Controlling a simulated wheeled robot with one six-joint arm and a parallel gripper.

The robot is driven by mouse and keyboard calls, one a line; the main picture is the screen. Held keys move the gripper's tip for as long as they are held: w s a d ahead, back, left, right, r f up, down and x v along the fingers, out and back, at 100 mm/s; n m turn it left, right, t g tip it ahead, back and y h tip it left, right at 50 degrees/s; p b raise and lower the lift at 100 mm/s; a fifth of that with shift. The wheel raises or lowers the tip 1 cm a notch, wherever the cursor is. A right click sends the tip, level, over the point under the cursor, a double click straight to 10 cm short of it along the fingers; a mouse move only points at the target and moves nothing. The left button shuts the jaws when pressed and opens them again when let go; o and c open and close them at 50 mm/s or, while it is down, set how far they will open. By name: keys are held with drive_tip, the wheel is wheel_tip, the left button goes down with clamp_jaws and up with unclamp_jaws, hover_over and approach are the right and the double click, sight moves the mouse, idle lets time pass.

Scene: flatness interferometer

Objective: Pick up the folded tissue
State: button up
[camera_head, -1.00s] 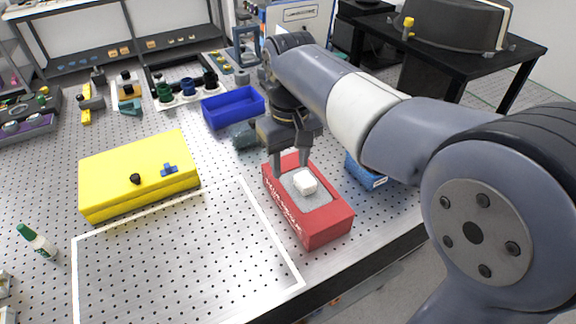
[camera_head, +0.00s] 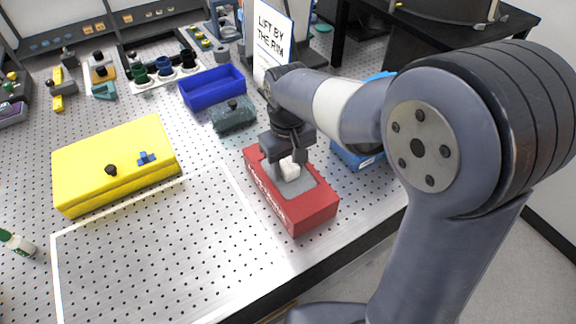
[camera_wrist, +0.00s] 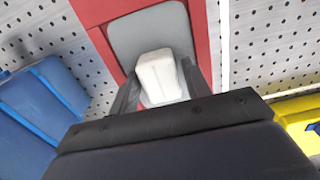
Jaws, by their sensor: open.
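The folded tissue is a small white block (camera_head: 289,168) on the grey pad (camera_head: 303,186) in the top of a red box (camera_head: 308,213). It also shows in the wrist view (camera_wrist: 160,75), on the grey pad and between my gripper's fingers. My gripper (camera_head: 285,165) points down over the box; in the wrist view its open fingers (camera_wrist: 160,92) flank the tissue on both sides. I cannot tell whether either finger touches it. The tissue's near end is partly hidden in the wrist view.
A yellow case (camera_head: 115,168) lies to the left. An open blue bin (camera_head: 212,92) and a dark grey-green box (camera_head: 233,115) stand behind the red box. A blue box (camera_head: 355,155) is close on the right. The perforated table (camera_head: 170,245) is clear in front.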

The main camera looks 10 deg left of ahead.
sight(288, 164)
drive_tip(key=c, duration=0.7)
wheel_tip(288, 164, up, 10)
drive_tip(key=shift+r, duration=0.1)
drive_tip(key=o, duration=0.4)
drive_tip(key=c, duration=0.4)
drive_tip(key=shift+s, duration=0.1)
